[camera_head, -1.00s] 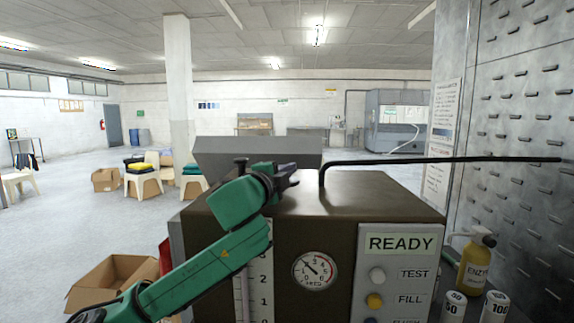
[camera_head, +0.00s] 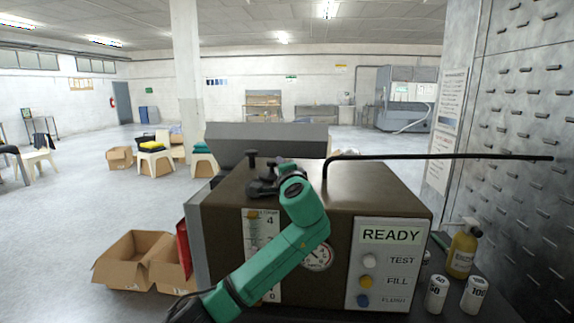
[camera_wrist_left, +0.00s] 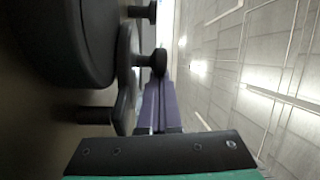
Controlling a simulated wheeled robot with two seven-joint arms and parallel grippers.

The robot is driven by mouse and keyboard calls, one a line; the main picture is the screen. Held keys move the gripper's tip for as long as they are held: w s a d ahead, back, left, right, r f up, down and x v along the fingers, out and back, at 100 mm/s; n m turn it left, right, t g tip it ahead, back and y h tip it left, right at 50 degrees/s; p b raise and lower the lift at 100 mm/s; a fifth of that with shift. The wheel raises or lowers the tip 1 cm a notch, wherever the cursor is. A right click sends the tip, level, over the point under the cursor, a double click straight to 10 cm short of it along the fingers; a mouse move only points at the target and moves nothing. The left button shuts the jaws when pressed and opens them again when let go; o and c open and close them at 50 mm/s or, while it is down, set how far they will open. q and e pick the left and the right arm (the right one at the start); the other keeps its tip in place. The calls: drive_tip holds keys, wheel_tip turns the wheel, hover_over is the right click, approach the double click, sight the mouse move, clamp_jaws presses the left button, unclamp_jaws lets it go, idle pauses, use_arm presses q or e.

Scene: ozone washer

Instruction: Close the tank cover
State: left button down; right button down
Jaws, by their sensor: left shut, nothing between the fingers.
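The washer is a brown box (camera_head: 385,190) with a READY panel. A long grey slab (camera_head: 265,140) stands along its back edge; I cannot tell whether it is the tank cover. My left gripper's purple fingers (camera_wrist_left: 158,88) are shut and empty in the left wrist view. In the head view my green wrist hides them above the box top. Dark fittings (camera_head: 262,188) sit by the wrist, with an upright knob (camera_head: 252,158) behind. The left wrist view shows a large black disc (camera_wrist_left: 75,35) and a black knob (camera_wrist_left: 155,62) close to the fingertips; contact is unclear. My right gripper is not in view.
A thin black bent rod (camera_head: 440,156) runs from the box top to the right. A yellow bottle (camera_head: 462,252) and two white containers (camera_head: 437,294) stand at right. Open cardboard boxes (camera_head: 125,262) lie on the floor at left.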

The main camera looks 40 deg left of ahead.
sight(266, 176)
use_arm(q)
drive_tip(key=shift+s+a+f+b, duration=0.1)
drive_tip(key=shift+s+a+b, duration=0.25)
drive_tip(key=shift+s, duration=0.45)
drive_tip(key=shift+s+a+b, duration=0.3)
drive_tip(key=shift+s+b, duration=0.1)
drive_tip(key=shift+s, duration=0.1)
drive_tip(key=shift+s+n+g+y, duration=0.35)
drive_tip(key=shift+n+g+y, duration=0.45)
drive_tip(key=shift+g, duration=0.3)
drive_tip(key=shift+s+b, duration=0.35)
drive_tip(key=shift+s, duration=0.15)
idle(0.4)
